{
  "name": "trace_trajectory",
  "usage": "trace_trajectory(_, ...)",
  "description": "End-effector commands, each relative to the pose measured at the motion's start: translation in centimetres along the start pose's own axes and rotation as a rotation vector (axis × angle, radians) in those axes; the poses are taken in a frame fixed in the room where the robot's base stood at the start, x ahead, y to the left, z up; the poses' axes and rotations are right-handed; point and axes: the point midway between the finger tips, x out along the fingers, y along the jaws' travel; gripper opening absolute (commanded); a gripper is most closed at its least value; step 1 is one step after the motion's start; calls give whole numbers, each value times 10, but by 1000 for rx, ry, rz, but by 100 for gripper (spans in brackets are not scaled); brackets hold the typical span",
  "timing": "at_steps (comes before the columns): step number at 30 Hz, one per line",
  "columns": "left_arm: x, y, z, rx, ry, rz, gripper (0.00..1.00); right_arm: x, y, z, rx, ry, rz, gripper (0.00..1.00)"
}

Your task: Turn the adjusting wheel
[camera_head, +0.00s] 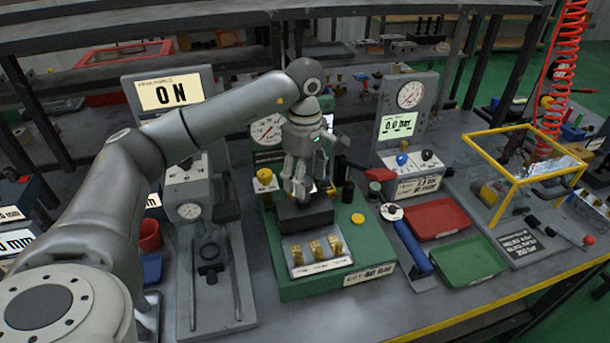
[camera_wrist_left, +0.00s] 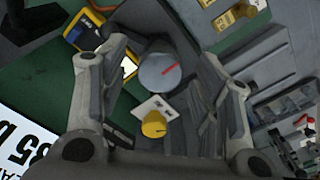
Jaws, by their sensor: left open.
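My left gripper (camera_head: 297,190) points down over a dark block (camera_head: 305,213) on the green base (camera_head: 315,287). In the left wrist view its two fingers (camera_wrist_left: 160,95) are spread wide, with nothing held between them. A round grey wheel with a red mark (camera_wrist_left: 158,74) shows between and beyond the fingers, apart from both. A yellow knob (camera_wrist_left: 153,124) on a white plate lies close to this wheel. In the head view the gripper hides the wheel, and I cannot tell its exact height above it. My right gripper is not in view.
Gauges stand behind the block. A black knob (camera_head: 347,190) and a red-handled lever (camera_head: 380,174) are right of the gripper. Three brass fittings (camera_head: 317,249) sit in front. Red (camera_head: 436,217) and green (camera_head: 467,262) trays lie to the right. A yellow frame (camera_head: 515,178) stands farther right.

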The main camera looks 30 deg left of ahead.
Motion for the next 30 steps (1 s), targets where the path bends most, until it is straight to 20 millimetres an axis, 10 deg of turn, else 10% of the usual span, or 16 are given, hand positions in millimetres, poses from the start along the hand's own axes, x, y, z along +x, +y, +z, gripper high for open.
trace_trajectory(16,-102,1,0,0,0,6,58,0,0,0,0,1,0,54)
trace_trajectory(30,-120,0,0,-1,0,2,58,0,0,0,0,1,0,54)
